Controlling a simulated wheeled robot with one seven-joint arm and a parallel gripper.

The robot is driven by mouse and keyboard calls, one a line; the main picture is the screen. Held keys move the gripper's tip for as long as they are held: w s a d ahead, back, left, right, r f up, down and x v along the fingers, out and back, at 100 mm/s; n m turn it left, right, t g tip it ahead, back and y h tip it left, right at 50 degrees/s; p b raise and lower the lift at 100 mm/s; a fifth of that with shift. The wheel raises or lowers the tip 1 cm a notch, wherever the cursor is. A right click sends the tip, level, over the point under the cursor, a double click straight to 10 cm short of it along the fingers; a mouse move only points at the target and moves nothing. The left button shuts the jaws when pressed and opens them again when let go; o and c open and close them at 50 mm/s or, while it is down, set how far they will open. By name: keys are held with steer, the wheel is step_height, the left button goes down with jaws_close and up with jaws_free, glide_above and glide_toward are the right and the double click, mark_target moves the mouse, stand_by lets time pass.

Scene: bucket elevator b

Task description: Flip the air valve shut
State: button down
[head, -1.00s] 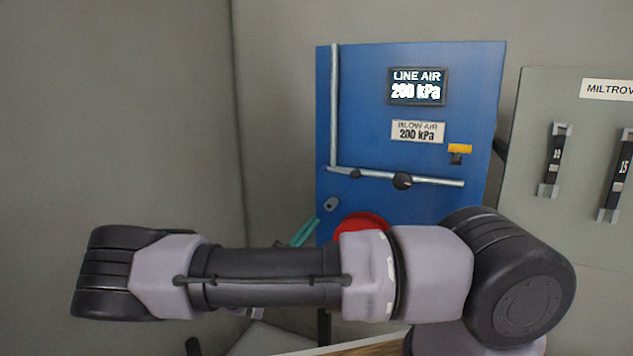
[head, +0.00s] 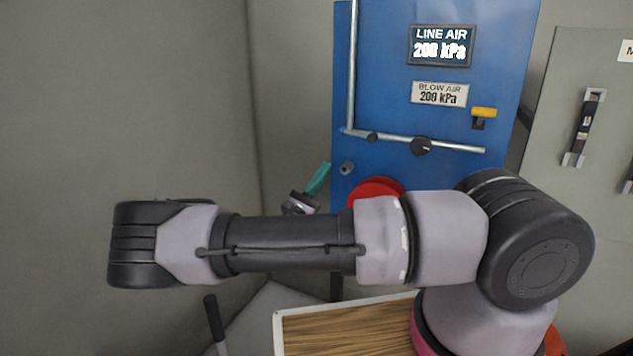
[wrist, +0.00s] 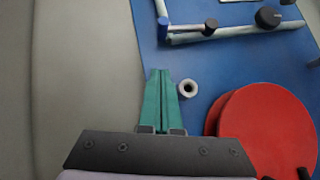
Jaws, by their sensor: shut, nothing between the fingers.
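A yellow lever handle on a dark stem (head: 483,113), which looks like a valve, sits on the right side of the blue panel (head: 400,170). Its yellow bar lies level in the head view. It is out of the wrist view. My gripper (head: 320,177) points up and is at the panel's lower left, far left of and below the yellow lever. In the wrist view my gripper (wrist: 161,73) has its teal fingers together with nothing between them, left of a small grey ring fitting (wrist: 188,88).
A grey pipe (head: 460,146) with a black knob (head: 421,146) crosses the panel. A red disc (wrist: 270,130) stands right of my gripper. "LINE AIR" and "BLOW AIR" displays both read 200 kPa. A grey cabinet (head: 590,200) is at right, a wooden-topped surface (head: 345,330) below.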

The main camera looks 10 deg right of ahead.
mark_target(356, 134)
steer(key=d+r, duration=0.1)
steer(key=r, duration=0.1)
steer(key=w+d+r, duration=0.1)
steer(key=r, duration=0.1)
steer(key=d+r, duration=0.1)
steer(key=r, duration=0.1)
steer(key=shift+w+d+r, duration=0.15)
steer(key=shift+d+r, duration=0.05)
steer(key=shift+r, duration=0.15)
steer(key=shift+r+g, duration=0.1)
steer(key=shift+g, duration=0.2)
